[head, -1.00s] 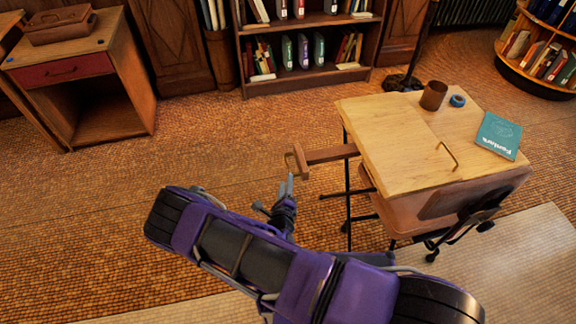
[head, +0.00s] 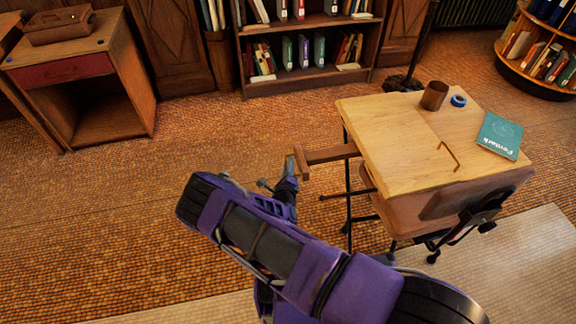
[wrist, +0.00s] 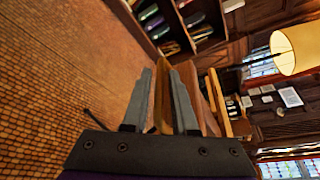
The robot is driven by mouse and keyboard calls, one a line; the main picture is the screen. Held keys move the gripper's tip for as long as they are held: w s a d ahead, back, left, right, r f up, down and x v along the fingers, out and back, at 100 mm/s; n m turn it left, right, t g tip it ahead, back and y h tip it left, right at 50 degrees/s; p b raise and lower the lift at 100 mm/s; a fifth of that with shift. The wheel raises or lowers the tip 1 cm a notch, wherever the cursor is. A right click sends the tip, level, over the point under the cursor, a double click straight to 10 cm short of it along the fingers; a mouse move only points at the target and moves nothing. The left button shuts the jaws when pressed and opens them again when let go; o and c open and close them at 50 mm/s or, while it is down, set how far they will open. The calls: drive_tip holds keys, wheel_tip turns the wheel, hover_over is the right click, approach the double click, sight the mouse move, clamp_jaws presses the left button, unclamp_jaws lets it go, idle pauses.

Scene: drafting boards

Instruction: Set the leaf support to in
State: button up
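The leaf support is a brown wooden bar (head: 330,154) that sticks out from the left side of the drafting board (head: 400,130), with a crosspiece (head: 301,163) at its free end. It stands out from under the board, at right angles to its left edge. My gripper (head: 289,166) is at the crosspiece. In the wrist view my gripper (wrist: 163,95) has its two grey fingers apart, with a strip of wood (wrist: 162,88) between them. More wood of the support (wrist: 218,100) shows right of the fingers. I cannot tell whether the fingers press on the wood.
On the board are a brown cup (head: 434,95), blue tape (head: 458,100), a teal book (head: 499,136) and a bent metal handle (head: 449,157). A bookcase (head: 310,85) stands behind, a wooden desk (head: 80,80) at the left. The floor between them is clear.

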clamp_jaws()
idle(1.1)
